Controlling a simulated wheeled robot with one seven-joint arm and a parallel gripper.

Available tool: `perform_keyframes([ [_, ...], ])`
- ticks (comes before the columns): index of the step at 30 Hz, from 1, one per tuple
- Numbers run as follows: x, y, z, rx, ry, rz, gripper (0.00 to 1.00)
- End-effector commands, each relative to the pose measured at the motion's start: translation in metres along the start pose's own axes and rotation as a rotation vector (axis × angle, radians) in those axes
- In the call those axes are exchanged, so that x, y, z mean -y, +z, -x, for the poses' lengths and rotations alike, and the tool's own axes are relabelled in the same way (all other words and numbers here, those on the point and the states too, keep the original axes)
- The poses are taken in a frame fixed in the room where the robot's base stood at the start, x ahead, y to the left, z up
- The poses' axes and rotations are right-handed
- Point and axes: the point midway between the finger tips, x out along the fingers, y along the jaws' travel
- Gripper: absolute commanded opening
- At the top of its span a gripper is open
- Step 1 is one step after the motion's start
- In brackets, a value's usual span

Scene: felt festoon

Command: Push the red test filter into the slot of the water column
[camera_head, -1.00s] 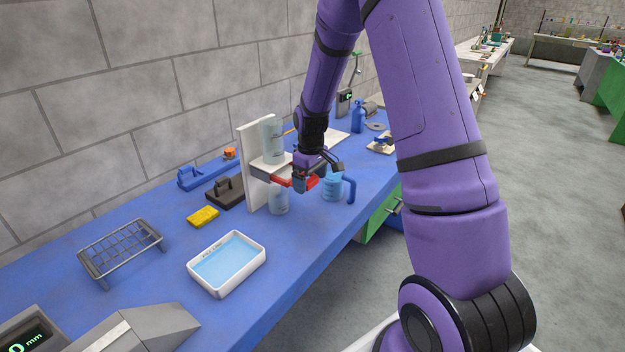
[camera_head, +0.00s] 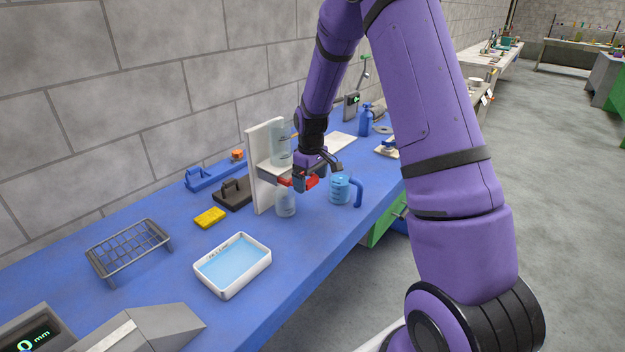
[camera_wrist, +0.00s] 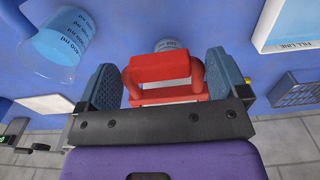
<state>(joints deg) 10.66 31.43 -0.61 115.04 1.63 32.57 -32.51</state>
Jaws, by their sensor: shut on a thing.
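The water column (camera_head: 262,168) is a white backboard with a clear upper cylinder (camera_head: 280,146) and a clear lower cylinder (camera_head: 286,204), with the slot part between them. My gripper (camera_head: 302,182) is at that middle height, right against the column's front. It is shut on the red test filter (camera_head: 284,181); red shows on the column side of the fingers. In the wrist view, the filter's red handle loop (camera_wrist: 160,66) sits between my two blue-grey fingers. The slot itself is hidden behind my gripper and the filter, so I cannot tell how deep the filter sits.
A blue-handled measuring jug (camera_head: 340,190) stands close right of my gripper. A white water tray (camera_head: 268,262), yellow sponge (camera_head: 209,218), black-handled block (camera_head: 231,197) and wire rack (camera_head: 128,252) stand left and in front. The blue bench (camera_head: 190,270) has some clear surface between them.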

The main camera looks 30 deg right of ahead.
Motion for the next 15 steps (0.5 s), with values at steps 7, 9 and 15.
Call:
perform_keyframes([
  [7, 0.000, -0.007, 0.000, 0.000, 0.000, 0.000, 0.65],
  [9, 0.000, -0.009, 0.000, 0.000, 0.000, 0.001, 0.65],
  [15, 0.000, -0.014, -0.001, 0.000, 0.000, 0.001, 0.65],
])
